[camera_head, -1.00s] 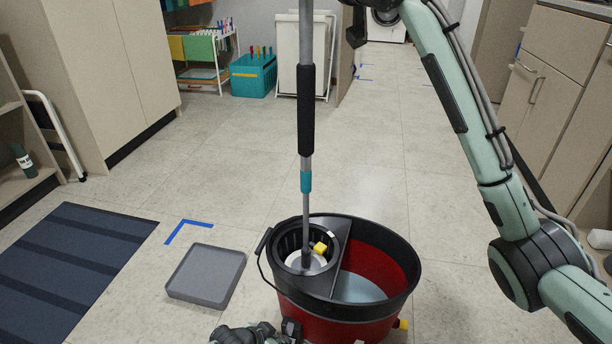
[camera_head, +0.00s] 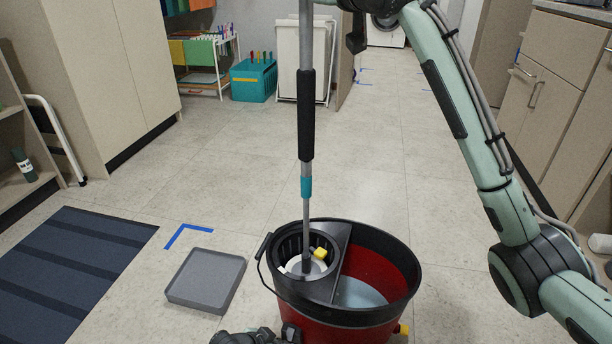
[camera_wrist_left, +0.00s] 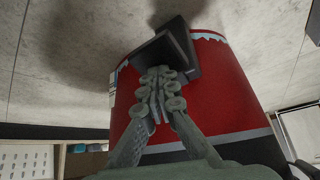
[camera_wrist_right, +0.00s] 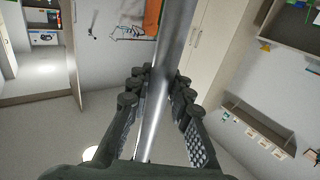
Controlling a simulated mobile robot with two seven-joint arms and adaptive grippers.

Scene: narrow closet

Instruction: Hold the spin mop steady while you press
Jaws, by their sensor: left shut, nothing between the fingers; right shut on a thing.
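The spin mop stands nearly upright, with its grey pole, black grip (camera_head: 306,115) and teal collar (camera_head: 306,187). Its lower end is in the black wringer basket (camera_head: 289,247) of the red bucket (camera_head: 335,330). My right gripper (camera_wrist_right: 160,75) is shut on the mop's metal pole, which also shows in the right wrist view (camera_wrist_right: 168,62); this gripper is above the head view. My left gripper (camera_wrist_left: 160,75) is shut and empty, its fingertips against or just by a black bracket (camera_wrist_left: 182,45) on the bucket's side. I cannot tell whether they touch.
A grey square tray (camera_head: 206,281) lies on the floor left of the bucket, with blue corner tape (camera_head: 187,231) behind it. A dark striped mat (camera_head: 70,262) is at the left. Cabinets line both sides. The floor behind the bucket is clear.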

